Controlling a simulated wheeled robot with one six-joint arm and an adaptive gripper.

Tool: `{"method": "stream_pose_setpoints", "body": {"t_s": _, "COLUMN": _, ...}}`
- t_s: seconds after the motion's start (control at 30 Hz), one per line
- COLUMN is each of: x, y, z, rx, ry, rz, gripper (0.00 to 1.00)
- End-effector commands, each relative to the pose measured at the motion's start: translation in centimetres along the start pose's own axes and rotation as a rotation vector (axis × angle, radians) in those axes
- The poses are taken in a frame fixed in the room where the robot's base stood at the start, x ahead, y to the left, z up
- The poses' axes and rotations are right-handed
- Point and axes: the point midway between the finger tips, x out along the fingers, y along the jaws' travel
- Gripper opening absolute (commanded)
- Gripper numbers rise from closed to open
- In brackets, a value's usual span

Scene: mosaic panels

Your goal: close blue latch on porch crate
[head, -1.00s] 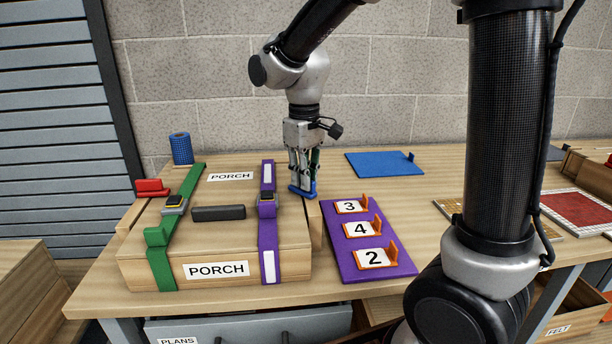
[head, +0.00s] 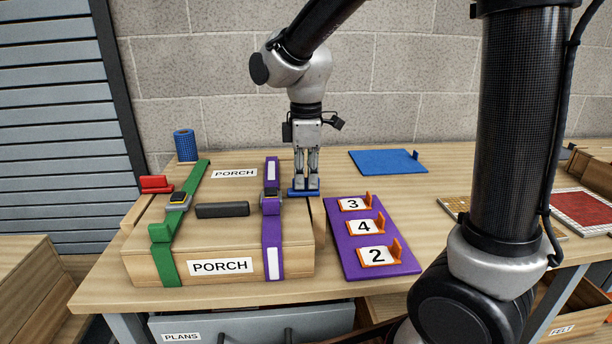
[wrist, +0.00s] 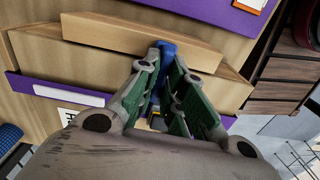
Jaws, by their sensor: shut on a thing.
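The wooden porch crate (head: 212,238) stands on the table with its lid down, a green strap (head: 190,185) and a purple strap (head: 272,232) over it. The blue latch (head: 294,193) sits at the crate's right side, near the back. My gripper (head: 306,187) points straight down there, shut on the latch. In the wrist view my fingers (wrist: 176,95) have green pads and close around the blue latch (wrist: 167,50), beside the crate's wooden edge. The latch's lower part is hidden by the fingers. A red latch (head: 157,184) is on the crate's left side.
A purple board (head: 350,240) with orange numbered hooks lies close to the right of the crate. A blue panel (head: 385,161) lies at the back right. A blue mesh roll (head: 186,146) stands behind the crate. My upright arm link blocks part of the right side.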

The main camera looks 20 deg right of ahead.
Motion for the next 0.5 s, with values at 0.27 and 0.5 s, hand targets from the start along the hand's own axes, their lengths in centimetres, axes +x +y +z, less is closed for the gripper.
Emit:
{"method": "stream_pose_setpoints", "body": {"t_s": 0.27, "x": -0.03, "y": -0.09, "z": 0.01, "rx": -0.058, "ry": 0.000, "rz": 0.001, "gripper": 0.00}}
{"method": "stream_pose_setpoints", "body": {"t_s": 0.5, "x": -0.03, "y": -0.10, "z": 0.01, "rx": -0.065, "ry": 0.000, "rz": 0.001, "gripper": 0.00}}
